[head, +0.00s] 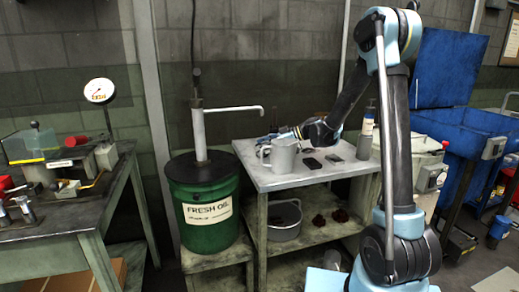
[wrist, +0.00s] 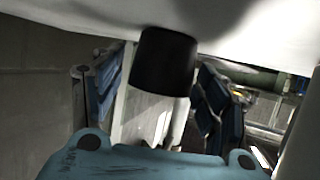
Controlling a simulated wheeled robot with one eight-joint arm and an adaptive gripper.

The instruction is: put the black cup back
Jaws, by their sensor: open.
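My gripper (head: 268,138) reaches left over the back of the grey metal table (head: 263,178), just behind the grey jug (head: 284,155), which partly hides it. In the wrist view, which seems upside down, my gripper (wrist: 160,95) has its two blue-and-black fingers wide apart. A black cup (wrist: 165,62) shows in the gap between them, and no finger visibly touches it. The cup meets a pale surface (wrist: 60,12) along the picture's top, apparently the tabletop. I cannot make out the cup in the head view.
Dark flat items (head: 312,163) lie right of the jug, and a bottle (head: 367,126) stands at the table's right. The green oil drum (head: 208,232) with its pump (head: 199,130) stands left. A bucket (head: 285,221) sits on the lower shelf.

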